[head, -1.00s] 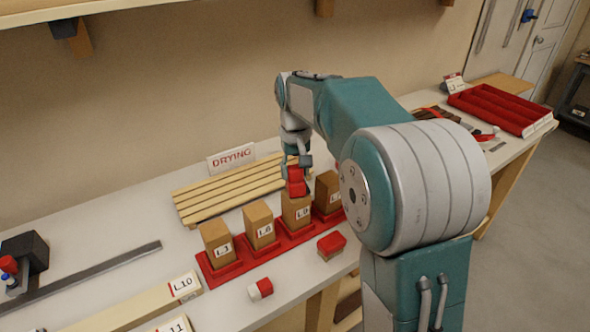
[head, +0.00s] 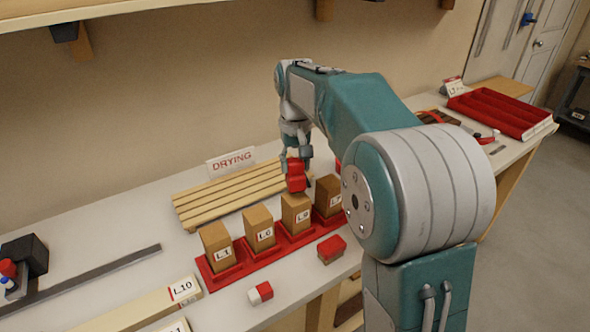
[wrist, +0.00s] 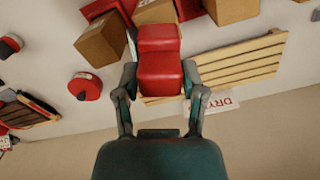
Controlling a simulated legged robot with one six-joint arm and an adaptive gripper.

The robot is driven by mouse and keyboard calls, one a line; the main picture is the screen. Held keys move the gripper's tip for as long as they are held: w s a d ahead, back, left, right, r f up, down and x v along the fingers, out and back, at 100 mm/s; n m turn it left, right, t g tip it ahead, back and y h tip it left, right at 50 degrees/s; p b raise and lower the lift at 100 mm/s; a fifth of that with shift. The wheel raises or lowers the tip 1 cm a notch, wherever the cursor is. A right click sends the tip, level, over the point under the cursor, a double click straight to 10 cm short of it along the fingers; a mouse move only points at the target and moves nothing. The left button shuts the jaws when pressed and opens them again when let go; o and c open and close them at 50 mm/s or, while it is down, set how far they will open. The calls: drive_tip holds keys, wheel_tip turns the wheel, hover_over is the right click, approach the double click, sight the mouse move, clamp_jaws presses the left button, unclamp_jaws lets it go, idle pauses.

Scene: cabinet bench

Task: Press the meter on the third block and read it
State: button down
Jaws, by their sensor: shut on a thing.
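My gripper (head: 296,160) is shut on a red meter (head: 297,178), which hangs below the fingers. The wrist view shows the meter (wrist: 160,72) between the two fingers. Several brown blocks stand upright in a red tray (head: 214,280). The third block from the left (head: 296,213) has a label that seems to read L9. The meter's lower end is just above this block's top; a small gap seems to show. No reading on the meter is visible. The first block (head: 216,246) is labelled L1, the second (head: 259,229) L6. The fourth block (head: 328,196) is partly hidden behind my arm.
A slatted wooden rack (head: 222,199) with a DRYING sign (head: 230,159) lies behind the tray. A red-topped small block (head: 331,249) and a red-and-white piece (head: 260,293) lie in front. A grey bar (head: 95,274) lies left. A red compartment tray (head: 503,110) stands far right.

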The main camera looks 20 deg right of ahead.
drive_tip(key=shift+r, duration=2)
